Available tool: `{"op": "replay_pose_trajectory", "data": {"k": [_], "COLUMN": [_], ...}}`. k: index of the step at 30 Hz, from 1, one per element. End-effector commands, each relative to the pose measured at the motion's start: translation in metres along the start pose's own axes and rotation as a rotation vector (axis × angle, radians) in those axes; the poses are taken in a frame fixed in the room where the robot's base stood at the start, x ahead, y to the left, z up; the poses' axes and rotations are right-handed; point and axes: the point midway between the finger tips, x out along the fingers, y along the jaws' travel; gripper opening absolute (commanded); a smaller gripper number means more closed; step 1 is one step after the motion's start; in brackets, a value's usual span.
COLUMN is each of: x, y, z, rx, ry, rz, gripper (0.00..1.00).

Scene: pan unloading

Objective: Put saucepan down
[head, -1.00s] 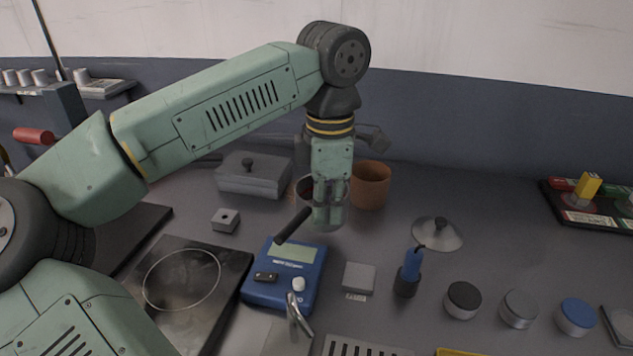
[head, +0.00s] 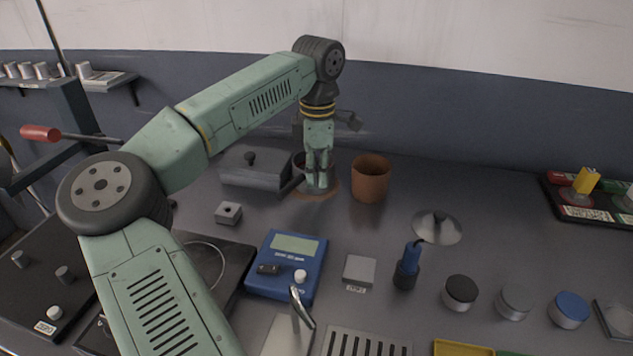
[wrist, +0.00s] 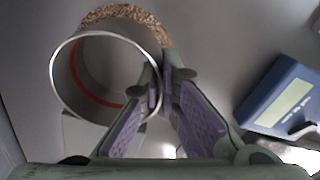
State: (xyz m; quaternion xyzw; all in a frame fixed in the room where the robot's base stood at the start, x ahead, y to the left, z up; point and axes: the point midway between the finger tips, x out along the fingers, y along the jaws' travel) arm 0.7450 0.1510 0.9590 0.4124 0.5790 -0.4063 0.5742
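The saucepan (wrist: 88,82) is a round grey metal pan with a red ring inside, at the upper left of the wrist view. My gripper (wrist: 166,88) is at its right side, with the fingertips close together on its rim and the purple pads apart. In the head view my gripper (head: 318,186) points straight down and hides most of the pan. A brown cork mat (head: 326,194) lies under it; its speckled edge (wrist: 125,12) shows beyond the rim. The pan is low over or on the mat; contact is hidden.
A terracotta pot (head: 370,180) stands close right of my gripper. A lidded grey box (head: 250,176) is close left. A blue scale (head: 288,265) and a small grey block (head: 228,212) are in front. A lid (head: 437,228) lies to the right.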

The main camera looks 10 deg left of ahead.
Motion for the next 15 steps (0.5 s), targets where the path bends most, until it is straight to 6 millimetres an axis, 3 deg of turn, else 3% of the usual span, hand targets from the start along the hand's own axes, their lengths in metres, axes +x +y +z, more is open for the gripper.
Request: {"op": "replay_pose_trajectory", "data": {"k": [12,15], "x": [0.0064,0.0054], "y": [-0.0002,-0.0003], "z": [0.0001,0.0000], "rx": [0.000,0.000], "ry": [0.001,0.001], "rz": [0.002,0.001], "gripper": [0.00,0.10]}}
